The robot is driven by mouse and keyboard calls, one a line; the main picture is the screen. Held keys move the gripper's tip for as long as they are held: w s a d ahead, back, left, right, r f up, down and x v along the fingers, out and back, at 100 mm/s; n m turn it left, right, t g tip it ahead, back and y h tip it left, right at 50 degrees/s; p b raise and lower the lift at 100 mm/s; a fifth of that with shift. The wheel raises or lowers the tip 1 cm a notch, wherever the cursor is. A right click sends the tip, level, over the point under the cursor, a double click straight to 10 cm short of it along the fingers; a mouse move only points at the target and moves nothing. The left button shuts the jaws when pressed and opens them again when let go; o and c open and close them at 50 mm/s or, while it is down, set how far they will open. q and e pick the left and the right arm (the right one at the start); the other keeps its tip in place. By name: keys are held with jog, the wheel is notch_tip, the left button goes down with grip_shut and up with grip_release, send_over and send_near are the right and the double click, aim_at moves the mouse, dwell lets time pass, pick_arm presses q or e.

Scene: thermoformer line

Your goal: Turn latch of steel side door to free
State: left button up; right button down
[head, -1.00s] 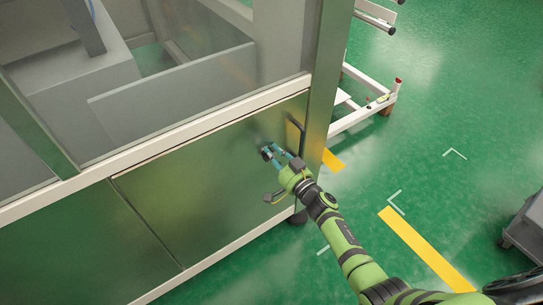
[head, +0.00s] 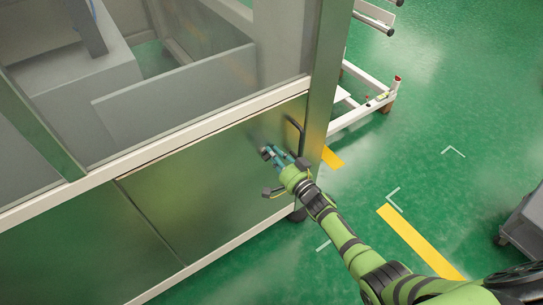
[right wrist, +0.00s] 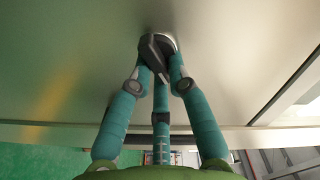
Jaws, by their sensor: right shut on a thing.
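The steel side door (head: 195,200) is the lower metal panel of the machine, and it looks closed in its frame. Its latch (head: 264,152) is a small dark handle near the door's right end. In the right wrist view the latch (right wrist: 154,58) sits on a round bright base against the metal. My right gripper (head: 270,155) reaches the door from the right, its teal fingers shut on the latch. The fingers hide part of the latch, so its exact angle is hard to tell. My left gripper is not in view.
A dark curved pull handle (head: 296,132) stands on the door just right of my fingers. The machine's corner post (head: 326,85) is beyond it. A white cart frame (head: 365,105) stands behind. A grey unit (head: 525,230) is at the right. The green floor between is clear.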

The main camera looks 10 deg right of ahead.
jog(key=shift+w+a+r, duration=0.1)
jog(key=shift+a+r, duration=0.3)
jog(key=shift+a, duration=0.05)
jog(key=shift+f+m+p, duration=0.15)
jog(key=shift+m+p, duration=0.15)
jog(key=shift+m, duration=1.1)
jog(key=shift+f+m, duration=0.1)
jog(key=shift+m, duration=0.6)
jog(key=c, duration=1.1)
grip_release()
jog(key=v, duration=1.2)
